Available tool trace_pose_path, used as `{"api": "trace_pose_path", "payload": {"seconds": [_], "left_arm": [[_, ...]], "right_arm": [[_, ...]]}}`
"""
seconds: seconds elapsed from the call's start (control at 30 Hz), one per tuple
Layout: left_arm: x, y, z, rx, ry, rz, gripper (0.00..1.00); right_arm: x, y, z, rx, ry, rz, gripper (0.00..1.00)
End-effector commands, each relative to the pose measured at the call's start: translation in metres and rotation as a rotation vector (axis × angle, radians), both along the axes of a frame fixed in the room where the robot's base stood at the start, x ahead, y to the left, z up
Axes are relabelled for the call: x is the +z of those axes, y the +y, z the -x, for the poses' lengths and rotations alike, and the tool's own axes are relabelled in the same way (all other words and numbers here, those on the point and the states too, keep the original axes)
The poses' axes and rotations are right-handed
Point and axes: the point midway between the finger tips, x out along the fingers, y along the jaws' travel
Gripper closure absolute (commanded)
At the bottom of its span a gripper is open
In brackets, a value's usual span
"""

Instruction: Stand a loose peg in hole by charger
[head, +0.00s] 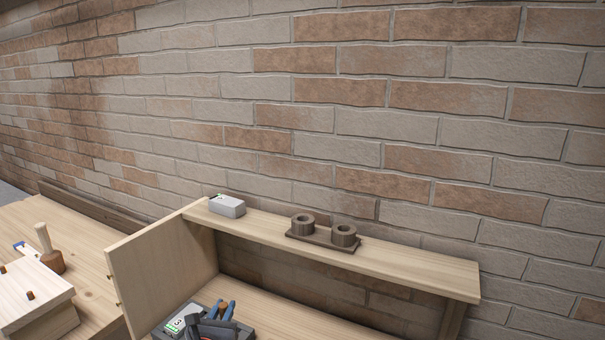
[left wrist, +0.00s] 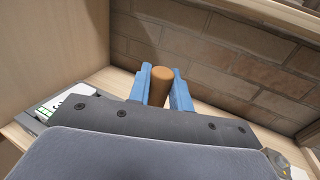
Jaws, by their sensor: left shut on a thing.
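My left gripper (head: 221,309) is low in the head view, inside the shelf unit and under its top board. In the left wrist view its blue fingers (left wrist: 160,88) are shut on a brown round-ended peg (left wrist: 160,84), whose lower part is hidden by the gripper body. A dark wooden holder (head: 322,243) with two round, open-topped sockets, left (head: 303,222) and right (head: 344,235), stands on the top board. A small pale grey box (head: 227,206), perhaps the charger, sits left of it. Both sockets look empty. My right gripper is not in view.
The top board (head: 420,272) is bare right of the holder. The unit's side panel (head: 160,262) stands left of my gripper. A dark device with a white-and-green label (head: 182,321) lies beside the gripper. A mallet (head: 48,250) and wooden block (head: 35,292) are on the left bench.

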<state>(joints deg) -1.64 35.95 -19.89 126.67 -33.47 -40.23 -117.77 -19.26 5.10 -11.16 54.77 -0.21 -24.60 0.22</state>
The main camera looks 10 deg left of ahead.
Motion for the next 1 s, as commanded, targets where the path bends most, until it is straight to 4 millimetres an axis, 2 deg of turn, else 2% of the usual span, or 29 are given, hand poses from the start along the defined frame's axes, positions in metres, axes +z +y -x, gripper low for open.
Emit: {"api": "trace_pose_path", "payload": {"seconds": [0.2, 0.37, 0.6, 1.0], "left_arm": [[0.016, 0.033, -0.006, -0.024, -0.001, -0.008, 1.00], [0.039, 0.046, -0.018, -0.076, -0.003, -0.008, 1.00], [0.081, 0.042, -0.039, -0.189, -0.004, -0.007, 1.00], [0.133, 0.034, -0.061, -0.337, -0.003, -0.005, 1.00]], "right_arm": [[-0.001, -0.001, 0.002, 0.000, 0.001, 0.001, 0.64], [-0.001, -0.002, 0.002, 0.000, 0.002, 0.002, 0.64], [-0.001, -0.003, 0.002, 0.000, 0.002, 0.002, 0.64], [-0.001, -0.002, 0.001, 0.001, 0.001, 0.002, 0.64]]}}
